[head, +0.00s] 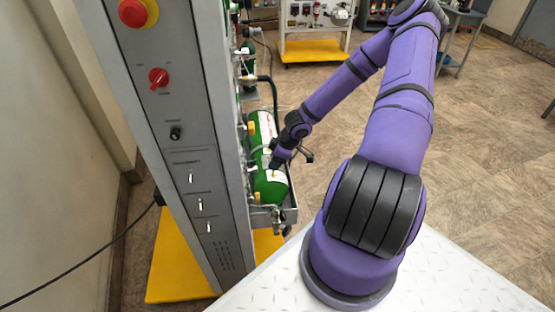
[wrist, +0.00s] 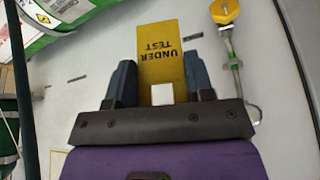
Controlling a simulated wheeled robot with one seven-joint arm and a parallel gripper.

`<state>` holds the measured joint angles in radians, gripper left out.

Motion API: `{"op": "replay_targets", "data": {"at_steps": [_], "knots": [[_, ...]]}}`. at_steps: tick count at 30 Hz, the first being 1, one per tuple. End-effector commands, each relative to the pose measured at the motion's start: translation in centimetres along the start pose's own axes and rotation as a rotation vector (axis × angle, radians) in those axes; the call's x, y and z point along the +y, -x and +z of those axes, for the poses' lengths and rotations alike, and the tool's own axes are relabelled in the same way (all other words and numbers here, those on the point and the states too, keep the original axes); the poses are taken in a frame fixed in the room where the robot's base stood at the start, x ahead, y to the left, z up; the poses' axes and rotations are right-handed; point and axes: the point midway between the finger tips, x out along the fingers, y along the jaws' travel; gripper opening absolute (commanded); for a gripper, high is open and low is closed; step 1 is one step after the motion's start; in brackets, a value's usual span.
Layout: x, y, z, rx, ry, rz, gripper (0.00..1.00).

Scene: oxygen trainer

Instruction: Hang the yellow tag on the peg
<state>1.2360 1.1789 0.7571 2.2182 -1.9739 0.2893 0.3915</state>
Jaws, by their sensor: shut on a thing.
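The yellow tag (wrist: 161,57) shows in the wrist view, with "UNDER TEST" printed on it upside down. My gripper (wrist: 160,75) is shut on the tag, with one dark finger on each side of it. A white patch shows at the tag's end near the palm. In the head view my gripper (head: 278,161) is beside the green cylinder (head: 270,188) on the rack's right side. The tag is too small to make out surely there. I cannot pick out the peg with certainty in either view.
A yellow knob (wrist: 224,10) on a thin metal rod is right of the tag in the wrist view. The grey control panel (head: 183,130) stands left of the cylinder, over a yellow base (head: 175,255). Open tiled floor (head: 490,130) lies to the right.

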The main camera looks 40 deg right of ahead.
Motion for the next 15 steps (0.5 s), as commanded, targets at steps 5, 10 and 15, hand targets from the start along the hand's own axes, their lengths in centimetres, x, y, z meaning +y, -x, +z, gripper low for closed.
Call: {"op": "replay_targets", "data": {"at_steps": [5, 10, 15], "knots": [[-0.3, -0.5, -0.8, 0.001, 0.0, -0.001, 0.23], [-0.5, -0.9, -1.6, 0.0, 0.001, -0.001, 0.23], [-0.7, -1.3, -2.3, 0.001, 0.001, 0.0, 0.23]]}}
